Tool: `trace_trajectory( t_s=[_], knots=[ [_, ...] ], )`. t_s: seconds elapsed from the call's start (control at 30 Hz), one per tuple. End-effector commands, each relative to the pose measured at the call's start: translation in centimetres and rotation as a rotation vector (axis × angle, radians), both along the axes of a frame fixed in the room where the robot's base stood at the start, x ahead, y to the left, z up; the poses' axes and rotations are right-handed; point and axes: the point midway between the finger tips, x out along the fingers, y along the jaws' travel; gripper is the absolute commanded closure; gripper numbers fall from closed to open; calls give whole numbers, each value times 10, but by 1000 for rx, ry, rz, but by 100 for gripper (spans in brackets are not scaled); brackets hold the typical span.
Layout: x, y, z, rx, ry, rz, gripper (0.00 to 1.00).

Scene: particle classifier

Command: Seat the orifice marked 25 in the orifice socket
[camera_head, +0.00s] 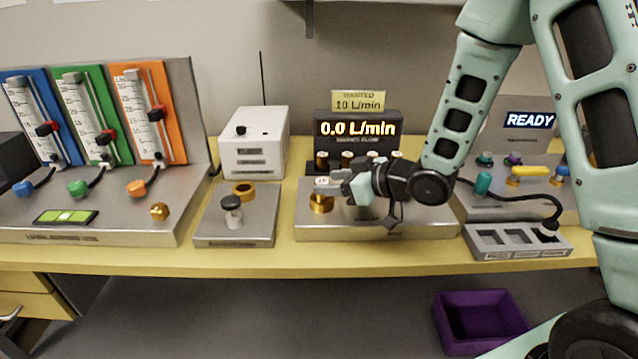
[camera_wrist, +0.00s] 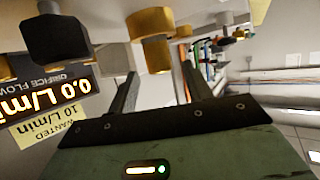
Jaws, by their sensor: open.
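In the head view my gripper (camera_head: 350,188) is at the middle station, just right of a brass fitting (camera_head: 321,204). A small white marked piece (camera_head: 321,181) shows directly above that fitting; its number is too small to read surely. Several small brass orifices with pale tops (camera_head: 347,160) stand in a row behind, under the flow display, partly hidden by my arm. In the wrist view my open gripper (camera_wrist: 160,82) has a brass piece (camera_wrist: 153,45) close to the gap between its fingertips. Contact cannot be told. Which orifice is marked 25 cannot be read.
The display (camera_head: 354,128) reads 0.0 L/min, under a 10 L/min sign (camera_head: 358,101). A black-capped piece and brass ring are on the plate (camera_head: 236,240) at left. A grey slotted tray (camera_head: 515,253) is at right. A purple bin (camera_head: 485,340) is below the bench.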

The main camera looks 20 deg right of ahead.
Motion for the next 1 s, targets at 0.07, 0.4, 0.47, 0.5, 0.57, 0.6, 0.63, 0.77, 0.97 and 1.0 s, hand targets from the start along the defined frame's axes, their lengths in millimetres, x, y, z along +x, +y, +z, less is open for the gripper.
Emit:
trace_trajectory(
  t_s=[0.07, 0.4, 0.47, 0.5, 0.57, 0.6, 0.63, 0.77, 0.97, 1.0],
  knots=[
    [-14, -13, 8, 0, -1, -5, 50],
    [-47, -38, 27, -1, 2, 0, 50],
    [-49, -39, 28, -1, 3, 0, 50],
    [-50, -38, 28, -6, 5, -1, 50],
    [-50, -35, 28, -26, 15, -2, 50],
    [-50, -31, 27, -49, 29, -5, 50],
    [-50, -28, 26, -71, 45, -8, 50],
    [-58, -5, 25, -206, 150, -34, 50],
    [-110, 34, 31, -405, 394, -73, 50],
    [-126, 41, 33, -439, 449, -74, 50]
  ],
)
